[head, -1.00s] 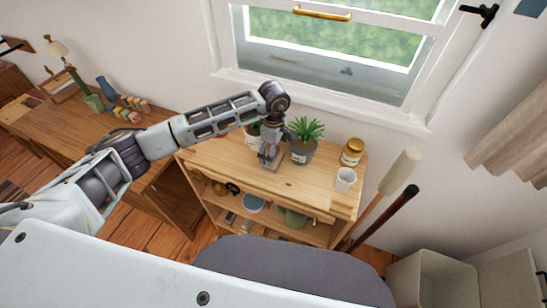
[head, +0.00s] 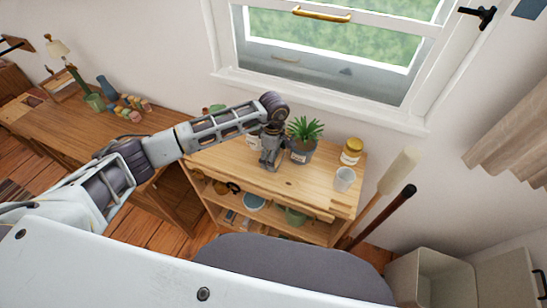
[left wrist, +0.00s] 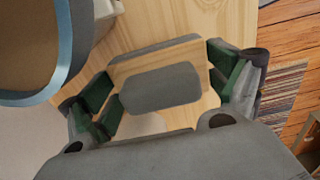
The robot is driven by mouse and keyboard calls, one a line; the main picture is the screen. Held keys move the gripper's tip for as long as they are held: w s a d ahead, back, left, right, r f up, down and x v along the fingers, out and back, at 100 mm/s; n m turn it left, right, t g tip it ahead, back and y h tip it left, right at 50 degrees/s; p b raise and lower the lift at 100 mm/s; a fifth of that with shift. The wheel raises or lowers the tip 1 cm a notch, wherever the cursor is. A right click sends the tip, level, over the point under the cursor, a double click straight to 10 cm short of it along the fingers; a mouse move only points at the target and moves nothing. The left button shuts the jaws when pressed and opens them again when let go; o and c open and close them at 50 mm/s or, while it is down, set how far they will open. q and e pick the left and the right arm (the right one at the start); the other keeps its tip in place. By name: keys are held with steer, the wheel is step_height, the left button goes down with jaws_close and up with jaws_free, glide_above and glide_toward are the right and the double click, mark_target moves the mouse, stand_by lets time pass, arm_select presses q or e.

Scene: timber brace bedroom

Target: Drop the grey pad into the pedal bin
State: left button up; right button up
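In the left wrist view a flat grey pad with rounded corners (left wrist: 160,90) shows between the green-lined fingers, over pale wood. Gaps show at both its sides. In the head view it cannot be made out behind my gripper. My left gripper (head: 268,164) points down at the top of the wooden shelf unit (head: 315,192), just left of a potted plant. Its fingers are spread apart. A beige bin (head: 412,283), which looks like the pedal bin, stands on the floor at lower right with its lid (head: 507,281) open. My right gripper is not in view.
The potted plant (head: 303,137), a gold-lidded jar (head: 351,150) and a white mug (head: 344,180) stand on the shelf top. Two long handles lean between shelf unit and bin. A wooden desk (head: 70,135) is at left. The shelf top's front is clear.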

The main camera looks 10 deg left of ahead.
arm_select(q)
steer(key=c, duration=0.4)
steer(key=shift+r, duration=0.15)
step_height(320, 180, up, 18)
steer(key=b, duration=0.3)
stand_by(0.4)
stand_by(0.4)
